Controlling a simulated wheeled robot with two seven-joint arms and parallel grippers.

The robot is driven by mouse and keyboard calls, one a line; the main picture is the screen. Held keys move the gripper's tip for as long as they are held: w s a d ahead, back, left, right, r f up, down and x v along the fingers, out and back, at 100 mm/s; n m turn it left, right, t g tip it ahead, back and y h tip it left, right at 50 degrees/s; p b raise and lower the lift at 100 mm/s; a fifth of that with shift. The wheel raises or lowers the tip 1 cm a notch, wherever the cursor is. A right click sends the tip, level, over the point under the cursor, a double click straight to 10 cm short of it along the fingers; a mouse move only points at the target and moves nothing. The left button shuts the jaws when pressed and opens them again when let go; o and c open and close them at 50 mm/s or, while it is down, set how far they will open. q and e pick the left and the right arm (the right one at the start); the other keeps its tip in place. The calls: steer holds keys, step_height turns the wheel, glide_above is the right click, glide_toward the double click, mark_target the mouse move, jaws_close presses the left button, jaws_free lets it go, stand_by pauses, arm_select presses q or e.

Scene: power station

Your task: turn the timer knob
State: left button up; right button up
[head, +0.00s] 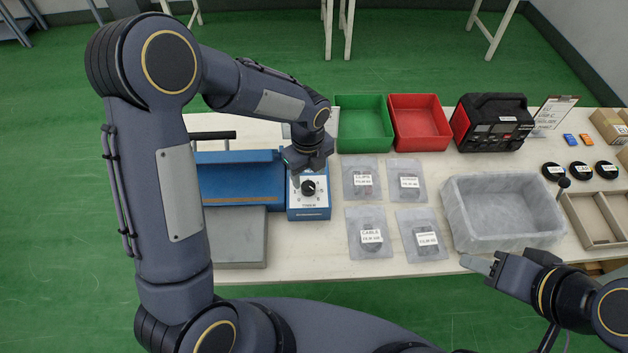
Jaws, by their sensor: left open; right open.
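The timer (309,207) is a small blue box with a white dial face on the table. Its black knob (308,187) sits in the middle of the dial. My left gripper (302,178) is open and points down over the timer, its fingers close to the knob. I cannot tell whether a finger touches the knob. The gripper body hides the timer's back edge. My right gripper (480,267) is open and empty at the table's front edge, below the grey tray.
A blue machine (240,185) with a grey plate stands left of the timer. Several labelled bags (370,236) lie to its right. Behind them are a green bin (364,124), a red bin (419,122) and a black-and-red charger (492,122). A grey tray (502,246) stands at right.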

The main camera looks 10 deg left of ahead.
mark_target(309, 186)
arm_select(q)
steer(key=shift+f, duration=2.35)
steer(key=shift+c, duration=0.4)
steer(key=c, duration=0.9)
